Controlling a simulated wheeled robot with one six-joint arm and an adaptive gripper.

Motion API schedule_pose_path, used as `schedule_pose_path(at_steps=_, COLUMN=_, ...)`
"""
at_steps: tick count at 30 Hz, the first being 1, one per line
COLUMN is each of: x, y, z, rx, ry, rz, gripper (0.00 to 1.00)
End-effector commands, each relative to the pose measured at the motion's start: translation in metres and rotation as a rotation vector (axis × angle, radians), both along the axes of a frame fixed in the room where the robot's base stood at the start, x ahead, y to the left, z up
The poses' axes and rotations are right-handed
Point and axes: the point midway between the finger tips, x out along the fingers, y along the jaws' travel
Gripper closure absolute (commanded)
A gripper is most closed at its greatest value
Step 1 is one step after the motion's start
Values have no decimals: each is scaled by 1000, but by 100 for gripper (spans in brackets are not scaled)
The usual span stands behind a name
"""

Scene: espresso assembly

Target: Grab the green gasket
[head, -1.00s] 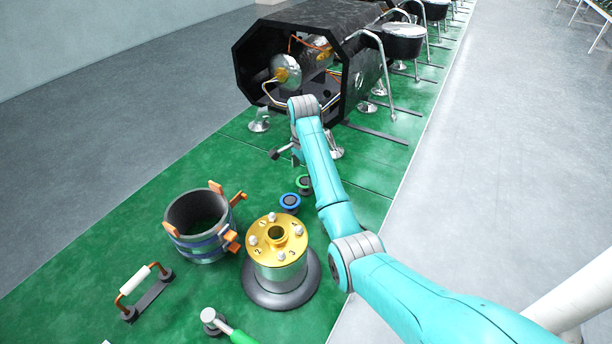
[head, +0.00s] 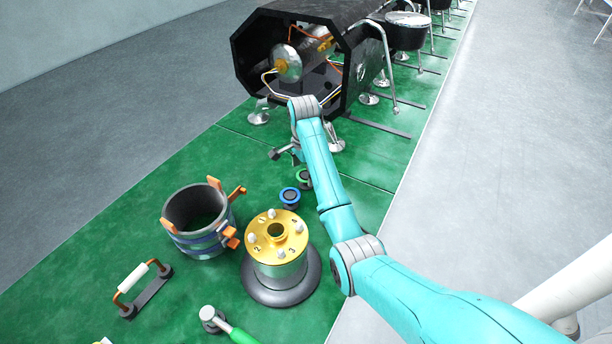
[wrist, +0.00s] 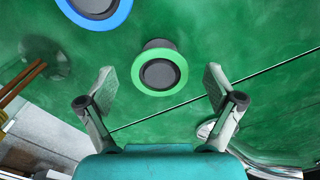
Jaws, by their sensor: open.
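The green gasket (wrist: 159,89) is a green ring around a dark grey plug, on the green surface. In the wrist view it lies ahead of my gripper (wrist: 158,82), between the lines of its two spread fingers and apart from them. My gripper is open and empty. In the head view the green gasket (head: 304,178) is partly hidden behind my arm, and my gripper (head: 285,158) shows only in part just above it.
A blue ring gasket (head: 289,196) lies next to the green one. A gold-topped cylinder (head: 277,240) and a dark round vessel with orange handles (head: 198,222) stand nearer. A black octagonal machine housing (head: 300,60) stands behind. Open green surface lies to the left.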

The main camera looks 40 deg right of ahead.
Motion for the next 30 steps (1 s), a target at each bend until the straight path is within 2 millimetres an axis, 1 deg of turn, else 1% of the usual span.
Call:
schedule_pose_path(at_steps=11, x=0, y=0, z=-2, rx=0, ry=0, rz=0, gripper=8)
schedule_pose_path(at_steps=14, x=0, y=0, z=-2, rx=0, ry=0, rz=0, gripper=30)
schedule_pose_path(at_steps=16, x=0, y=0, z=-2, rx=0, ry=0, rz=0, gripper=47)
schedule_pose_path(at_steps=17, x=0, y=0, z=-2, rx=0, ry=0, rz=0, gripper=52)
schedule_pose_path(at_steps=30, x=0, y=0, z=-1, rx=0, ry=0, rz=0, gripper=52)
